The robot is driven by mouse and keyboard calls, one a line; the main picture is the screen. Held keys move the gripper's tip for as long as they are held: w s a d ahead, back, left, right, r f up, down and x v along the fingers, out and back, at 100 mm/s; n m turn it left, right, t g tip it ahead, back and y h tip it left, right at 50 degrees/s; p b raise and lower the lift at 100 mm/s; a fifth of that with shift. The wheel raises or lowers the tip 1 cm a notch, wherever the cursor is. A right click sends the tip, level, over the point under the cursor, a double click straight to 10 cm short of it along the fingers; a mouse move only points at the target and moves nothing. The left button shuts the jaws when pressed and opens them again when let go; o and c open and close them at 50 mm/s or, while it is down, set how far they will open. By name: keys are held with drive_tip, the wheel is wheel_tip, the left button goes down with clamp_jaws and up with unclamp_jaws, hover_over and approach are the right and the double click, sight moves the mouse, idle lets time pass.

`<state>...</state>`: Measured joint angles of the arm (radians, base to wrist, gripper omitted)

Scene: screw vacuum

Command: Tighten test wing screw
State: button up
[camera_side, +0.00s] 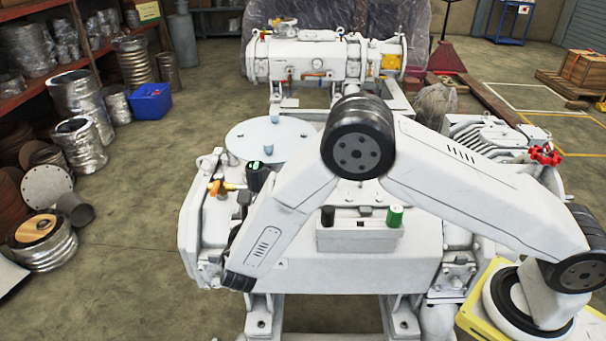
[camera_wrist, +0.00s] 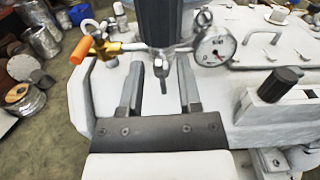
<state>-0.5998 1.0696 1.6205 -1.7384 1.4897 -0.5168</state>
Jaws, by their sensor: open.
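In the wrist view my gripper (camera_wrist: 160,60) is open, with its two grey fingers pointing away from the camera. A small metal piece that looks like the wing screw (camera_wrist: 160,67) hangs below a dark grey cylinder (camera_wrist: 158,22). It appears between the two fingertips with a gap on each side; I cannot tell how far beyond them it is. The cylinder, with a green top, also shows in the side view (camera_side: 257,174). There my arm hides the wing screw and my fingers.
An orange-handled brass valve (camera_wrist: 82,49) is left of the fingers and a round gauge (camera_wrist: 215,47) is right. A box with a black knob (camera_wrist: 280,84) stands on the white machine (camera_side: 330,265). A pale round plate (camera_side: 270,140) lies behind. Shelves and metal drums line the left.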

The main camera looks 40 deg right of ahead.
drive_tip(key=shift+w+d, duration=0.5)
drive_tip(key=shift+d, duration=0.05)
drive_tip(key=shift+c, duration=0.2)
clamp_jaws()
drive_tip(key=shift+m, duration=0.3)
drive_tip(key=shift+s+d+f+m, duration=0.15)
drive_tip(key=shift+f+m, duration=0.15)
drive_tip(key=shift+m, duration=3.55)
drive_tip(key=shift+s+d+f+m, duration=0.15)
drive_tip(key=shift+f+m, duration=0.2)
drive_tip(key=shift+m, duration=3.55)
drive_tip(key=shift+s+d+f+m, duration=0.15)
drive_tip(key=shift+f+m, duration=0.15)
drive_tip(key=shift+m, duration=3.55)
drive_tip(key=shift+a, duration=0.2)
